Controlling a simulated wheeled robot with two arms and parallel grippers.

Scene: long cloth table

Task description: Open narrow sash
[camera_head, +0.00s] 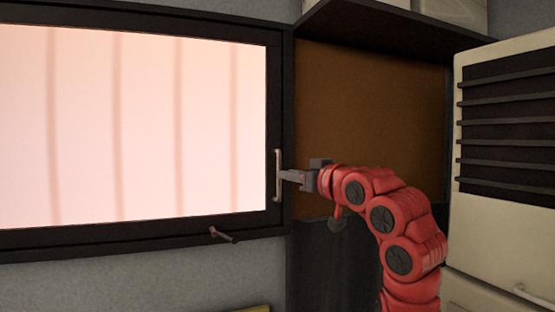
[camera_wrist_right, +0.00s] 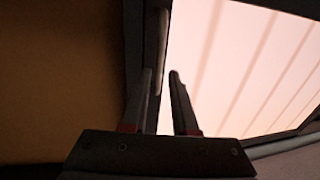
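The window sash (camera_head: 140,125) has a dark frame around a bright pale pane and looks shut in the head view. A light upright bar handle (camera_head: 278,165) sits on its right frame side. My right gripper (camera_head: 282,175) reaches the handle from the right, its fingers at the handle's lower half. In the right wrist view, the fingers (camera_wrist_right: 160,72) stand apart, and the handle (camera_wrist_right: 162,40) runs up from between them, close to the left finger. Firm contact cannot be told. My left gripper is not in view.
A small lever (camera_head: 222,235) sticks out at the window's lower frame. To the right are a brown panel (camera_head: 370,110) under a dark shelf (camera_head: 385,25) and a cream cabinet (camera_head: 490,235) with dark slats. My red right arm crosses before the panel.

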